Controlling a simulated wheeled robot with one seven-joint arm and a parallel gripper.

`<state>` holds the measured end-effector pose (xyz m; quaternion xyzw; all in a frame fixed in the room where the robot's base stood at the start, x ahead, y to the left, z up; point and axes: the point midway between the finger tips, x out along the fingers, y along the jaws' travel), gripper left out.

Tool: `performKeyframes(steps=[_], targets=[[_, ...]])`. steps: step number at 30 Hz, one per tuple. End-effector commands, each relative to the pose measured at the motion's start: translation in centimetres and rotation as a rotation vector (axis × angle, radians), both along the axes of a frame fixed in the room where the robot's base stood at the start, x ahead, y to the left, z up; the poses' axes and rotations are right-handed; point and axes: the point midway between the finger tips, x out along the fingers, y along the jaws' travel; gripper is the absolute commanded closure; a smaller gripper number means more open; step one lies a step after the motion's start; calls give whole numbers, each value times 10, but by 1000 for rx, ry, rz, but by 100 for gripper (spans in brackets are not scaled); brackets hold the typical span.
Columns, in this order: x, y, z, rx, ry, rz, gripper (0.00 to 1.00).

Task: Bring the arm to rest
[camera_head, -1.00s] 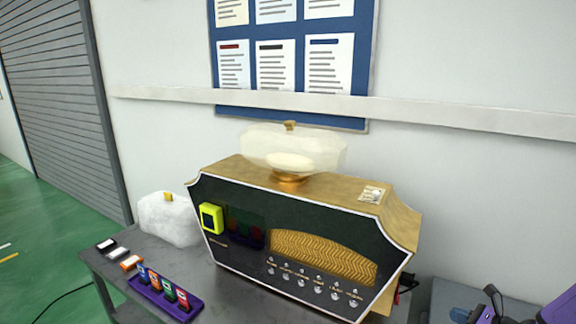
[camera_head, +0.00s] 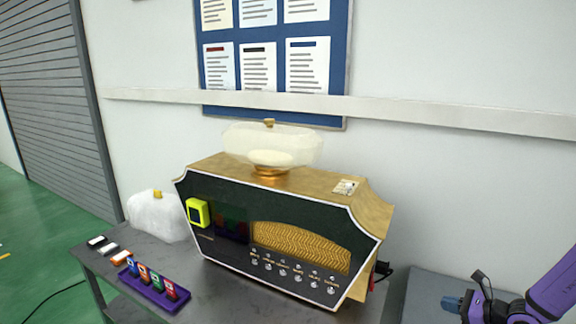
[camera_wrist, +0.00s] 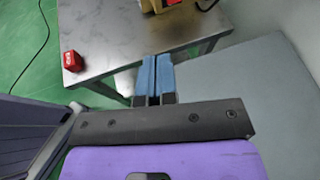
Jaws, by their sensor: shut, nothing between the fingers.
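My gripper (camera_head: 452,303) shows at the lower right of the head view, with my purple arm behind it. In the wrist view its two blue fingers (camera_wrist: 155,78) lie side by side, closed together with nothing between them. The gripper is to the right of the perfume vending machine (camera_head: 225,258), apart from it. The machine is a dark-fronted, gold-topped box on a grey metal table (camera_head: 205,303). A clear faceted bottle shape (camera_head: 270,146) with a gold cap stands on its top.
A purple rack (camera_head: 153,290) with several coloured cards stands at the table's front left. Small blocks (camera_head: 108,249) and a white frosted bottle (camera_head: 156,215) are near it. A red block (camera_wrist: 72,61) sits near a table corner in the wrist view. A grey surface (camera_head: 425,290) lies right of the machine.

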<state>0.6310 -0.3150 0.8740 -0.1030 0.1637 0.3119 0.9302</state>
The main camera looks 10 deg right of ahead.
Motion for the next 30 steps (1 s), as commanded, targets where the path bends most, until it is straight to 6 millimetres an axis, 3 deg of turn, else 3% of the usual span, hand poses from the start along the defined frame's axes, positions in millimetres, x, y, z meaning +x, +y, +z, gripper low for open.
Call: performKeyframes(steps=[7, 11, 20, 30], targets=[[9, 17, 39, -104, -28, 153, 100], [15, 34, 71, -189, -52, 280, 100], [17, 85, 154, -428, -119, 621, 100], [-3, 145, 238, -709, -197, 976, 100]])
